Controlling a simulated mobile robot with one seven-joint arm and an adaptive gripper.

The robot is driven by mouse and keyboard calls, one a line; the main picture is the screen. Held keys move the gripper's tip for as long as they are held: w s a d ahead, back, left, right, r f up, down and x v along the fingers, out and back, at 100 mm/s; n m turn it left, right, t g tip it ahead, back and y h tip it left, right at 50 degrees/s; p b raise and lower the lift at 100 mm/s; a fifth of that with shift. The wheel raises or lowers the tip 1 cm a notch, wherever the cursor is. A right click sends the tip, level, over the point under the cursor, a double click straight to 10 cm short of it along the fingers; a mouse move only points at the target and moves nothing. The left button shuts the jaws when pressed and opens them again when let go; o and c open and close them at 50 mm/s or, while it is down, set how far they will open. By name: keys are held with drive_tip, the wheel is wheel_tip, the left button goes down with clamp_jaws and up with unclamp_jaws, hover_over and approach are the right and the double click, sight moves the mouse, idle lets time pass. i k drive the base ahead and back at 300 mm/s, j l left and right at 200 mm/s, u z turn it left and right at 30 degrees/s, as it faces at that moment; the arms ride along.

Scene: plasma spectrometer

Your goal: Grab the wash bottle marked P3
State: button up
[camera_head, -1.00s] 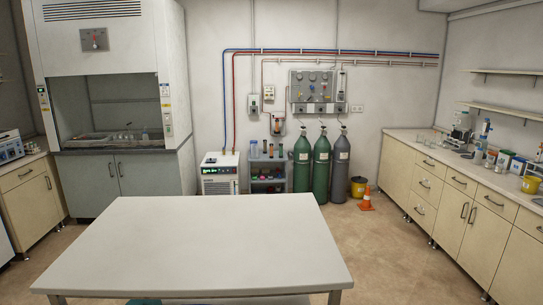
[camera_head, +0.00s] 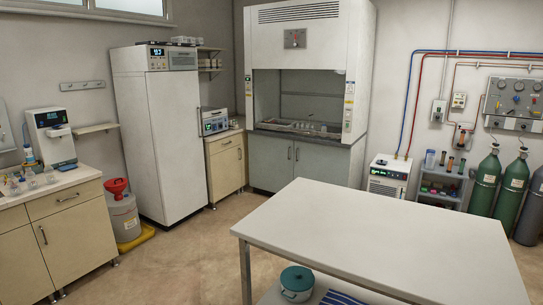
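I cannot make out a wash bottle marked P3; no label is readable at this size. Several small bottles (camera_head: 31,181) stand on the left counter (camera_head: 70,180), near a white bench instrument (camera_head: 50,136). Several small pale items (camera_head: 322,128) stand inside the open fume hood (camera_head: 297,80), too small to identify. My gripper is not in view.
A white table (camera_head: 370,235) fills the front right, with a teal pot (camera_head: 297,282) on its lower shelf. A tall white cabinet (camera_head: 158,130) and a grey container with a red funnel (camera_head: 122,210) stand at left. Bare floor lies between the left counter and the table.

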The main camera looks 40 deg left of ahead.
sight(49, 171)
drive_tip(key=j+u, duration=0.65)
drive_tip(key=u, duration=0.2)
drive_tip(key=i+j+u, duration=0.2)
drive_tip(key=u, duration=0.25)
drive_tip(key=i+j+u, duration=0.15)
drive_tip(key=j+u, duration=0.15)
drive_tip(key=u, duration=0.15)
drive_tip(key=i+j+u, duration=0.55)
drive_tip(key=u, duration=0.15)
drive_tip(key=i+j+u, duration=0.1)
drive_tip(key=i, duration=0.45)
drive_tip(key=i+j+u, duration=0.15)
drive_tip(key=i, duration=0.45)
drive_tip(key=i+j, duration=0.1)
drive_tip(key=i, duration=0.3)
drive_tip(key=i+j, duration=0.1)
drive_tip(key=i, duration=0.3)
